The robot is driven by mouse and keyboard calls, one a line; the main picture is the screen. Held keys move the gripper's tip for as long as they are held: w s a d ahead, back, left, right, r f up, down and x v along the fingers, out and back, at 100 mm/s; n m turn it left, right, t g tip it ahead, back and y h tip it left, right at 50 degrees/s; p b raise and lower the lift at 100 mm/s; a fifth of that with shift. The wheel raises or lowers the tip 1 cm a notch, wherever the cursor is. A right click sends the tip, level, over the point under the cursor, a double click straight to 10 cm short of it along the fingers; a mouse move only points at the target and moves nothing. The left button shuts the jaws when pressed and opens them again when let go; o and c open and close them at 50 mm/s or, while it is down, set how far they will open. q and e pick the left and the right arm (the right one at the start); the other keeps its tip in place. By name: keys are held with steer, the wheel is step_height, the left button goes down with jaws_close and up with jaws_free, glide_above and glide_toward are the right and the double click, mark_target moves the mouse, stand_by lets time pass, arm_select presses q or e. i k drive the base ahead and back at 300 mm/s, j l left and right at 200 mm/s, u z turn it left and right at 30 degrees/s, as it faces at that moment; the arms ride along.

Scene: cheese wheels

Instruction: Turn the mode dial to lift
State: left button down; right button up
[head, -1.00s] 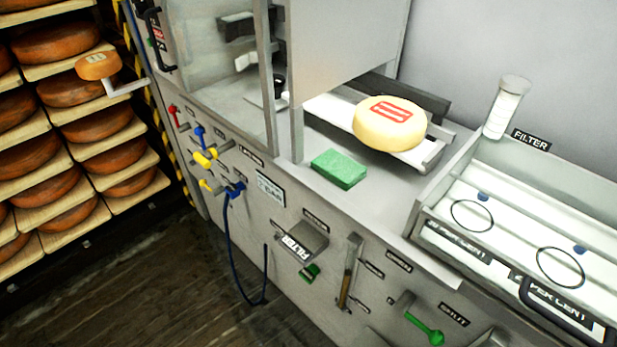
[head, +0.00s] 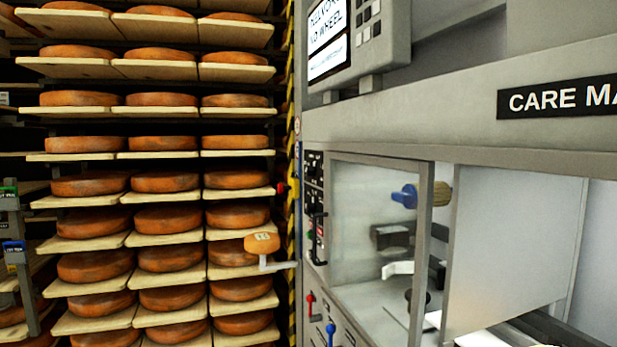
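I cannot make out a mode dial or the word lift. Neither of my grippers is in the head view.
Shelves of orange cheese wheels (head: 163,218) fill the left. An orange piece (head: 262,243) on a pale arm sticks out beside the machine. The machine has a clear-windowed cabinet (head: 368,225), a screen (head: 328,35) above, and red (head: 311,303) and blue (head: 331,332) levers below.

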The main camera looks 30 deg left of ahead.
mark_target(310, 171)
steer(key=i+j+u, duration=0.3)
steer(key=i+j, duration=0.5)
steer(key=j, duration=0.15)
steer(key=i+j+u, duration=0.3)
steer(key=i+j, duration=0.5)
steer(key=i, duration=0.15)
